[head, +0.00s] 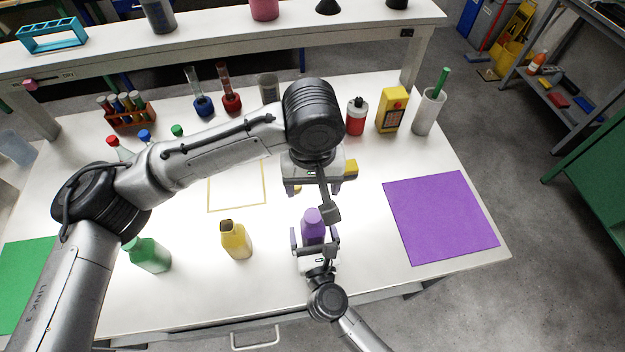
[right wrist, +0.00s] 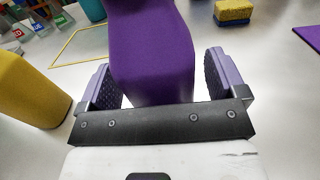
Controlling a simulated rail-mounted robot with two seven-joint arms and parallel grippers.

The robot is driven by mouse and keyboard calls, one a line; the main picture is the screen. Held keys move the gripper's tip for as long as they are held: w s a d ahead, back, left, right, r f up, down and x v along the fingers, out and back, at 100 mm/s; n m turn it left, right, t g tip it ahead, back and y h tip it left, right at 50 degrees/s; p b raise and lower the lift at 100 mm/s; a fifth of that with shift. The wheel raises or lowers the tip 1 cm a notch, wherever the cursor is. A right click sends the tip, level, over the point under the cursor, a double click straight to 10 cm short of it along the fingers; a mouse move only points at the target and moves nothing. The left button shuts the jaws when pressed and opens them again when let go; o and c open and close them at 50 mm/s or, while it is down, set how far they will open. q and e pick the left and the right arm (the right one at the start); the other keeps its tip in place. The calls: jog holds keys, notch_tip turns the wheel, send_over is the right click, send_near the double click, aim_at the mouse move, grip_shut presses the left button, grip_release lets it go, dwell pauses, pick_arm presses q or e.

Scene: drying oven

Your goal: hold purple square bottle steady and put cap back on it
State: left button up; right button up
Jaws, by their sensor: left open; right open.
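The purple square bottle (head: 313,232) stands upright near the front middle of the table. My right gripper (head: 314,239) is open, with one finger on each side of the bottle. In the right wrist view the bottle (right wrist: 152,60) stands between the purple fingers, with a narrow gap showing on the right. My left gripper (head: 318,199) is open, pointing down just above and behind the bottle, with one dark fingertip close to its top. I cannot make out a separate cap; the bottle's top is small and partly crowded by the left gripper.
A yellow bottle (head: 236,242) and a green bottle (head: 149,256) stand to the left. A purple mat (head: 440,218) lies to the right. A yellow-and-blue sponge (right wrist: 233,12) lies behind the bottle. Flasks, a red bottle (head: 356,118) and a yellow meter (head: 392,112) stand farther back.

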jog(key=shift+s, duration=0.1)
jog(key=s, duration=0.4)
jog(key=s+d, duration=0.1)
jog(key=s, duration=0.4)
jog(key=s+d, duration=0.1)
jog(key=s, duration=0.3)
jog(key=shift+s+d, duration=0.25)
